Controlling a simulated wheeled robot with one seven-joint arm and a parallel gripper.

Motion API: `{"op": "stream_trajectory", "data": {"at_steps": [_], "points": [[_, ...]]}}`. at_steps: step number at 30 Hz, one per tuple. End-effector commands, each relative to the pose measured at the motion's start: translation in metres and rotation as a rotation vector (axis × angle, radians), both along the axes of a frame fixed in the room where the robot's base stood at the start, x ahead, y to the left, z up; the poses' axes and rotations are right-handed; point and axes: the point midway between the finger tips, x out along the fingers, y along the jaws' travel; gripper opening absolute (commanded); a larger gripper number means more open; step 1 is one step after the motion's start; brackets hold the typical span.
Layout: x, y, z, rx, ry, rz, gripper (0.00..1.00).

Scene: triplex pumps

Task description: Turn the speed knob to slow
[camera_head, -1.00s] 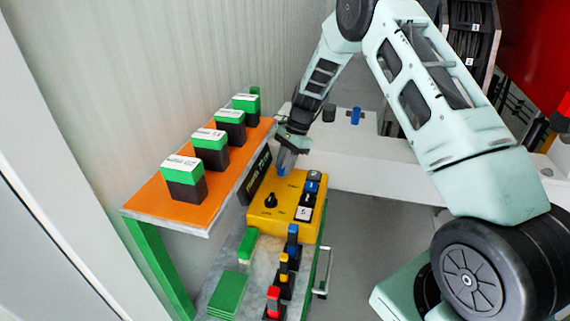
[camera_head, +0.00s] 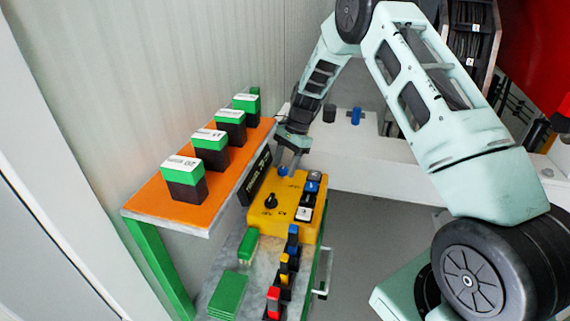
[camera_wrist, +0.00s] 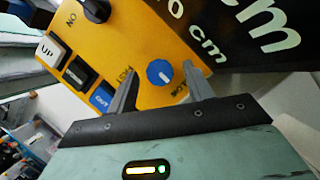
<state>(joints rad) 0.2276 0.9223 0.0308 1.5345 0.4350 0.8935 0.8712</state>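The blue knob (camera_wrist: 160,73) is round and sits on the yellow control box (camera_wrist: 135,40), between two partly hidden labels that look like the speed markings. A small pale mark shows on its face; I cannot tell surely which label it points to. In the head view the blue knob (camera_head: 283,171) is at the far end of the box (camera_head: 262,225). My gripper (camera_head: 287,160) is just above it. In the wrist view my gripper (camera_wrist: 160,68) is open, with one finger on each side of the knob and visible gaps between.
A black knob (camera_head: 270,202) and several buttons share the box. A black sign (camera_head: 256,177) stands close on its left, beside an orange shelf (camera_head: 150,196) with several green-black blocks. Coloured switches (camera_head: 285,263) stand in front of the box.

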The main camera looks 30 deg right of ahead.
Motion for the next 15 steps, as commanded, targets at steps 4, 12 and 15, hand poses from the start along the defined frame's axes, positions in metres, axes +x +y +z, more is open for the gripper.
{"op": "stream_trajectory", "data": {"at_steps": [4, 12, 15], "points": [[0.000, -0.001, 0.002, 0.000, -0.001, 0.000, 0.51], [0.005, -0.016, 0.036, -0.002, -0.006, -0.002, 0.51], [0.006, -0.025, 0.058, -0.002, -0.005, -0.001, 0.51]]}}
